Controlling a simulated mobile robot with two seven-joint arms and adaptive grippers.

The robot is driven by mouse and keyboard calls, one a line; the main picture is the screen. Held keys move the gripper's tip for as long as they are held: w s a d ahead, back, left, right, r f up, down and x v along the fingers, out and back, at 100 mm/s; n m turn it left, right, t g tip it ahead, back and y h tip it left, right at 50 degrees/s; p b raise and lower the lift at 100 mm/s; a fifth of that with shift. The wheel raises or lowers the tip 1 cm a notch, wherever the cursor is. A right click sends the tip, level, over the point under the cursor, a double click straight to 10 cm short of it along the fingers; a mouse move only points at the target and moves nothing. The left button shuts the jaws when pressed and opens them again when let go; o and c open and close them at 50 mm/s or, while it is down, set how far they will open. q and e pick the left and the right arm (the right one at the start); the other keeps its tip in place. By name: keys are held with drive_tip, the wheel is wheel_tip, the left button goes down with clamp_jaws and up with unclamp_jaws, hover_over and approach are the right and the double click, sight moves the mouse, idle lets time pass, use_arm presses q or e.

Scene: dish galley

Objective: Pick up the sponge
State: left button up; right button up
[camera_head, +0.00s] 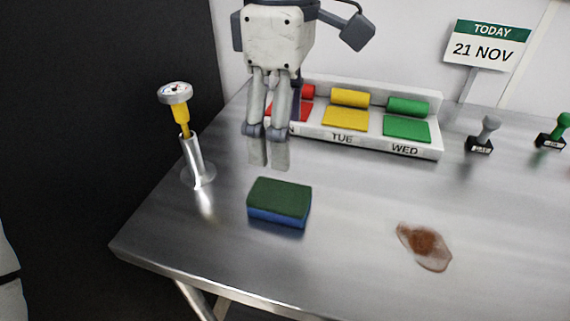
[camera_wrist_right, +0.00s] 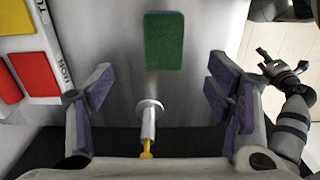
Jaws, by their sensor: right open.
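The sponge (camera_head: 279,201) lies flat on the steel table, green on top and blue below. In the right wrist view the sponge (camera_wrist_right: 164,40) shows its green face, ahead of and between the spread fingers. My right gripper (camera_head: 268,153) points down above the table, behind the sponge and apart from it. Its fingers are open with nothing between them. In the right wrist view, what looks like my left gripper (camera_wrist_right: 281,68) shows small and dark at the right; its jaw state is unclear.
A metal holder (camera_head: 194,160) with a yellow-stemmed dial thermometer (camera_head: 176,98) stands left of the sponge. A white day rack (camera_head: 425,150) with coloured pads lies behind. A brown spill (camera_head: 425,245) is at the right. Stamps (camera_head: 482,140) stand farther right. The table's left edge is near.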

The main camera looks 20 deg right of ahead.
sight(280, 194)
drive_tip(key=f, duration=1.1)
drive_tip(key=shift+s+a+f, duration=0.2)
drive_tip(key=shift+a+f, duration=0.15)
drive_tip(key=c, duration=0.8)
